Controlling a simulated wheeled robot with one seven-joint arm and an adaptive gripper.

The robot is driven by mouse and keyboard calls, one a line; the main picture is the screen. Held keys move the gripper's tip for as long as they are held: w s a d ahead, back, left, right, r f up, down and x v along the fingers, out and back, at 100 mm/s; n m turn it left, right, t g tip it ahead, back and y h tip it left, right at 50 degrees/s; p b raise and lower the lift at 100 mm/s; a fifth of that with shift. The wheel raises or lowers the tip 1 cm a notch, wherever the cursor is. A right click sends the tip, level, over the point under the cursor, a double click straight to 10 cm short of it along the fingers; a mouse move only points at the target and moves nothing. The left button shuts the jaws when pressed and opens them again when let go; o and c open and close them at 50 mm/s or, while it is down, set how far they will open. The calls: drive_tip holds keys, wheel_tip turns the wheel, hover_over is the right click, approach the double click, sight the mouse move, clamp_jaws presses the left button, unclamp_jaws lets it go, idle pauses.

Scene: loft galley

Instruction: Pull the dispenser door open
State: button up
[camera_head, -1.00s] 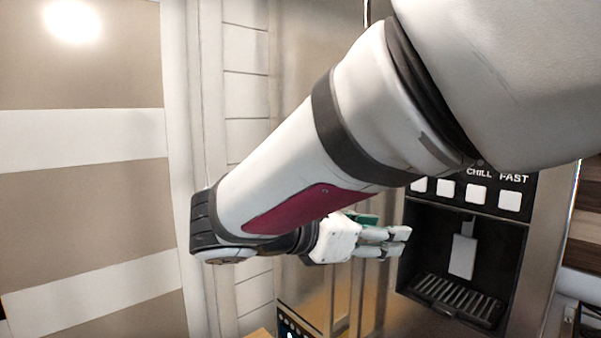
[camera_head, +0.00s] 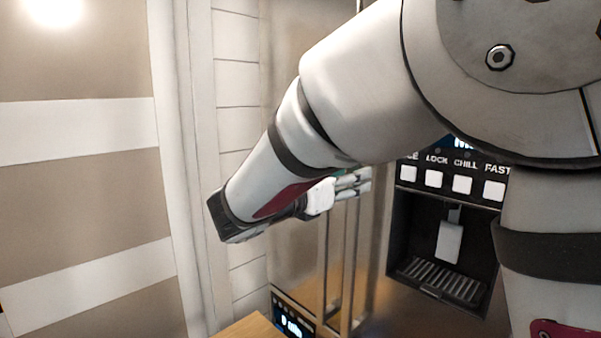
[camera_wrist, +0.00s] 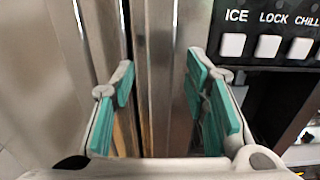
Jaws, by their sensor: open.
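The dispenser door (camera_head: 376,250) is a brushed-metal fridge door with a dark dispenser recess, and it looks shut. Its vertical bar handle (camera_head: 350,270) runs close beside the neighbouring door's handle (camera_head: 324,250). My gripper (camera_head: 363,181) is at the upper visible part of these handles, partly hidden by my arm. In the wrist view my gripper (camera_wrist: 160,72) is open, with green pads on both fingers. A vertical metal bar (camera_wrist: 160,40) shows between the fingers. I cannot tell whether either finger touches it.
The dispenser recess (camera_head: 440,225) has a paddle and drip grille, with white buttons (camera_head: 462,184) above. A wooden surface (camera_head: 250,328) and a small dark display panel (camera_head: 293,318) are low in front. A striped wall (camera_head: 80,200) is at left.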

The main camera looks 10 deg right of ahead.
drive_tip(key=shift+x, duration=1.4)
drive_tip(key=shift+c, duration=0.3)
clamp_jaws()
drive_tip(key=shift+s+a, duration=0.1)
